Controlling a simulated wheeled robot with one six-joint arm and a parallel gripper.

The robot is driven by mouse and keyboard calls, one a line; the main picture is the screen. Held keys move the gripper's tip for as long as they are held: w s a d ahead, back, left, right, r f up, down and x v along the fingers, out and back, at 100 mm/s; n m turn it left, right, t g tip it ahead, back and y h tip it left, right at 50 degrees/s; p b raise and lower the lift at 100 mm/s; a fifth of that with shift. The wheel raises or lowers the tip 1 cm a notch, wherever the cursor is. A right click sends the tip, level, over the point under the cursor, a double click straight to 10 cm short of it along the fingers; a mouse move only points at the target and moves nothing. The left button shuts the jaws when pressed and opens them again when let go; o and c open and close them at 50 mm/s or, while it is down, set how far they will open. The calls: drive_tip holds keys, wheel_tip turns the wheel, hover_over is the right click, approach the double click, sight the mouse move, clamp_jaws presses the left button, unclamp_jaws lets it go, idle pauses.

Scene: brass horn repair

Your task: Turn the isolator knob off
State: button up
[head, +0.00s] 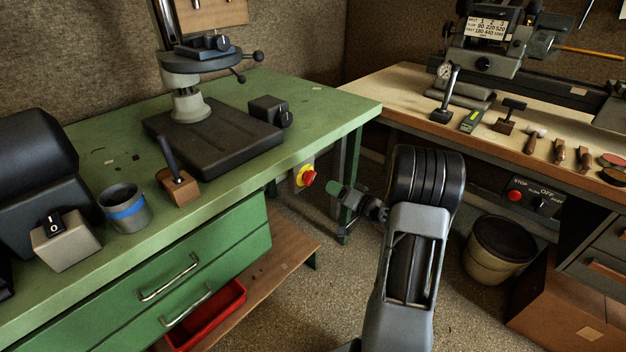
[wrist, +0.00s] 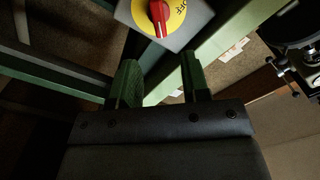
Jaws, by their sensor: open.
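The isolator knob (head: 309,178) is red, on a yellow round plate on a grey box below the green bench's edge. In the wrist view the knob (wrist: 158,17) is at the top centre, partly cut by the frame; its handle runs roughly up and down the picture. Lettering that looks like OFF shows on the yellow plate to its right. My gripper (head: 341,190) is just right of the knob in the head view. In the wrist view my gripper (wrist: 160,72) has its two green fingers apart, with nothing between them and the knob beyond their tips.
The green bench (head: 330,112) overhangs the knob, with a green leg (head: 352,185) beside it. A switch box (head: 66,243) stands on this bench. Right, the wooden bench carries a panel with a red STOP button (head: 514,196). A bin (head: 498,250) stands on the floor.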

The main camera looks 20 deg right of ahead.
sight(314, 177)
drive_tip(key=b+x, duration=0.1)
drive_tip(key=x, duration=0.8)
drive_tip(key=shift+w+a, duration=0.1)
drive_tip(key=shift+w, duration=0.15)
drive_tip(key=c, duration=0.6)
